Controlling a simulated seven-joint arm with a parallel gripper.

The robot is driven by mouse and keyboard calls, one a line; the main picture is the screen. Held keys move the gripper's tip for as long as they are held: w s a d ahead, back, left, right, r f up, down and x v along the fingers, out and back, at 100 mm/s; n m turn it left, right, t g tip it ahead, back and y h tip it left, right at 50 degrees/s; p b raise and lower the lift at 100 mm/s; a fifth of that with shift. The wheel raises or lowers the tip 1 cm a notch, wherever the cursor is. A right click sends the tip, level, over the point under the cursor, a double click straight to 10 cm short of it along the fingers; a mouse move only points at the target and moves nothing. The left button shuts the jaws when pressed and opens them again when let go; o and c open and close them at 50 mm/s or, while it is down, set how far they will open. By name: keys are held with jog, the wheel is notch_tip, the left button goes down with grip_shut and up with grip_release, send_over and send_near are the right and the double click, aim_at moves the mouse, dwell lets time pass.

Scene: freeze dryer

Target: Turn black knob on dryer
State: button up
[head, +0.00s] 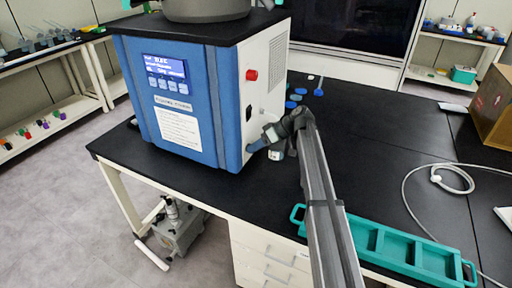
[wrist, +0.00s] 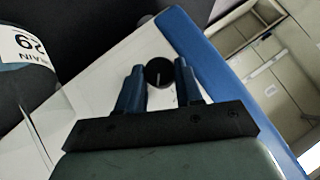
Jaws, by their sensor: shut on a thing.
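The freeze dryer (head: 205,140) is a blue and white box on the black bench, with a lit display on its blue front. The black knob (wrist: 159,71) is round with a pale mark line and sits on the white side panel, near the blue edge. My gripper (wrist: 160,74) has its two blue fingers on either side of the knob, shut on it. In the head view my gripper (head: 254,147) is at the lower part of the white side panel and hides the knob there.
A red button (head: 252,75) and a dark oval fitting (head: 249,114) are above my gripper on the side panel. A teal tray (head: 395,250) lies at the bench's front right, with a white cable (head: 408,190) behind it. A cardboard box (head: 493,105) stands far right.

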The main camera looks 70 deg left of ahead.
jog(key=m+g+h, duration=0.2)
jog(key=g, duration=0.1)
jog(key=shift+w+a+f, duration=0.15)
jog(key=shift+a+f, duration=0.05)
dwell(0.5)
jog(key=o, duration=1)
jog(key=shift+o, duration=0.2)
jog(key=v, duration=1.4)
jog(key=shift+f, duration=0.15)
